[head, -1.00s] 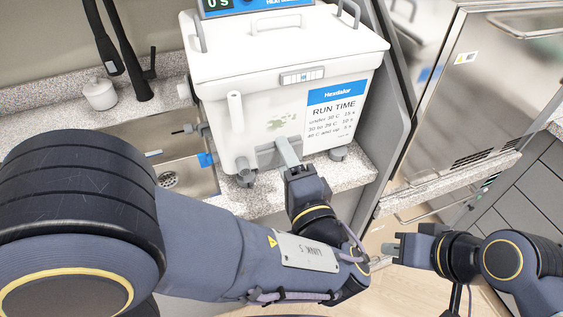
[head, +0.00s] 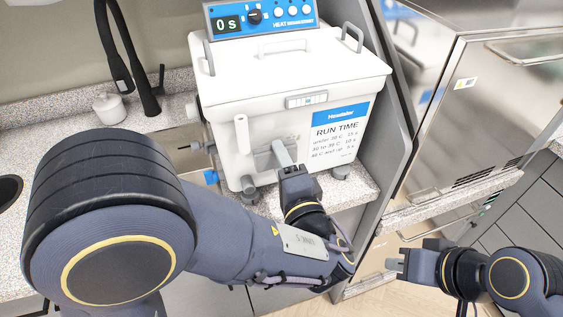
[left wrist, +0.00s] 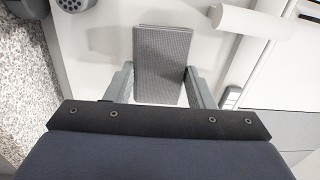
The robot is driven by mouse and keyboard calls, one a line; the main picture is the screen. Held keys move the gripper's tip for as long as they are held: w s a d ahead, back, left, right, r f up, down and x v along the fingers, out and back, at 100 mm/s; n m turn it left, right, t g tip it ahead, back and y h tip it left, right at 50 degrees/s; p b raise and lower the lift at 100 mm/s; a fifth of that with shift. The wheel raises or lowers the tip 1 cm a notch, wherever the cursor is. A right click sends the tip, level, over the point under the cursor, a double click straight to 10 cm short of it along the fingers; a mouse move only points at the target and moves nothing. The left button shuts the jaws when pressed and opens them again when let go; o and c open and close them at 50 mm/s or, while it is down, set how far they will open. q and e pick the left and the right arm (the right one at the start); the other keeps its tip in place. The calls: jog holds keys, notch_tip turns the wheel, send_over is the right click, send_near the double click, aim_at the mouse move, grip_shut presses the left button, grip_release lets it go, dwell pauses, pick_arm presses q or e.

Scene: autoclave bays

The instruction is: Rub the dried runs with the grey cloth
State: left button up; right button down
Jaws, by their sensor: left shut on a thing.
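The grey cloth (left wrist: 163,55) is a flat grey pad between my left gripper's fingers (left wrist: 160,87) in the left wrist view. In the head view my left gripper (head: 283,153) holds the cloth (head: 263,159) at the front wall of the white tank (head: 222,135). The dried runs do not show clearly in the head view, where the cloth and gripper cover part of that wall. In the left wrist view faint grey-brown marks (left wrist: 101,42) show on the white wall left of the cloth. My right gripper (head: 394,264) is away at the lower right, apparently empty.
The tank stands on a speckled counter (head: 352,186), with a white pipe (head: 242,133) on its front. A control box (head: 262,17) reading 0 s sits above it. A sink and dark tap (head: 143,95) are left; a steel cabinet (head: 465,110) is right.

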pick_arm(q)
jog(key=shift+b+x, duration=0.3)
jog(key=shift+x, duration=0.6)
jog(key=shift+d, duration=0.1)
